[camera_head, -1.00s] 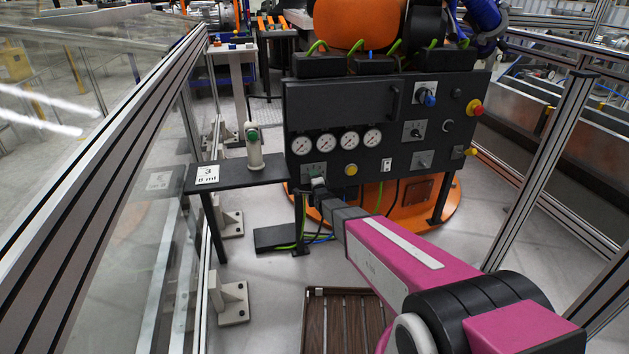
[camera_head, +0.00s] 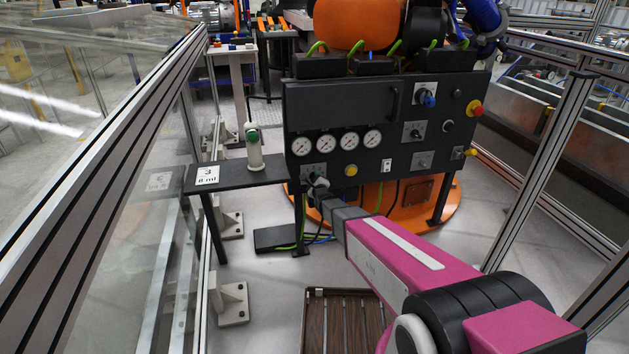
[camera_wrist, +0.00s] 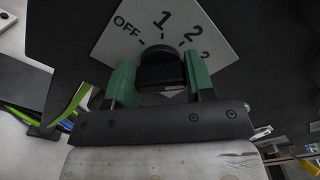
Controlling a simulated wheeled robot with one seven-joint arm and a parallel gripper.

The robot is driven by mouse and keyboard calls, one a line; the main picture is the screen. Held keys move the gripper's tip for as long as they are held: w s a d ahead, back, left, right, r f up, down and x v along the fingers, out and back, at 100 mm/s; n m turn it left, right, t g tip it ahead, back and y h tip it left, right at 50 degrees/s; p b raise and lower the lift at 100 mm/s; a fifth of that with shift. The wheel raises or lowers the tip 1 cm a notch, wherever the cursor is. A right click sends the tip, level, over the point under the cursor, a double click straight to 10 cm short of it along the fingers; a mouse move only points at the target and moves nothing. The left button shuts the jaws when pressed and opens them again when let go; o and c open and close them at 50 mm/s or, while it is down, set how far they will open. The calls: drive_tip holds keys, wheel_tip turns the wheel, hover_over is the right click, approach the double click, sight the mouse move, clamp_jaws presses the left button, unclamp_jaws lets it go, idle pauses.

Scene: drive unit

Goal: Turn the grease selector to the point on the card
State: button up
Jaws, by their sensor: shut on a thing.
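The grease selector is a black knob (camera_wrist: 161,70) on a light plate (camera_wrist: 112,42) marked OFF, 1, 2 and a partly hidden further number. The plate also shows at the lower left of the black control panel in the head view (camera_head: 308,171). My gripper (camera_wrist: 159,80) has its two green fingers on either side of the knob and is shut on it. In the head view my gripper (camera_head: 318,187) is small and covers the knob. The knob's pointer is hard to make out. The white card (camera_head: 207,176) reads 3 and 8 ml and lies on the dark shelf (camera_head: 270,173).
A pale bottle-like item with a green part (camera_head: 253,148) stands on the shelf. Gauges (camera_head: 326,144), a yellow button (camera_head: 351,170) and other knobs (camera_head: 421,160) sit near the selector. Green and blue cables (camera_head: 320,240) hang below. A glass-panelled fence (camera_head: 130,150) runs along the left.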

drive_tip(key=shift+m, duration=0.3)
idle(0.4)
drive_tip(key=o, duration=0.9)
drive_tip(key=shift+s, duration=0.1)
drive_tip(key=v, duration=1)
drive_tip(key=shift+s+d, duration=0.1)
drive_tip(key=shift+s, duration=0.2)
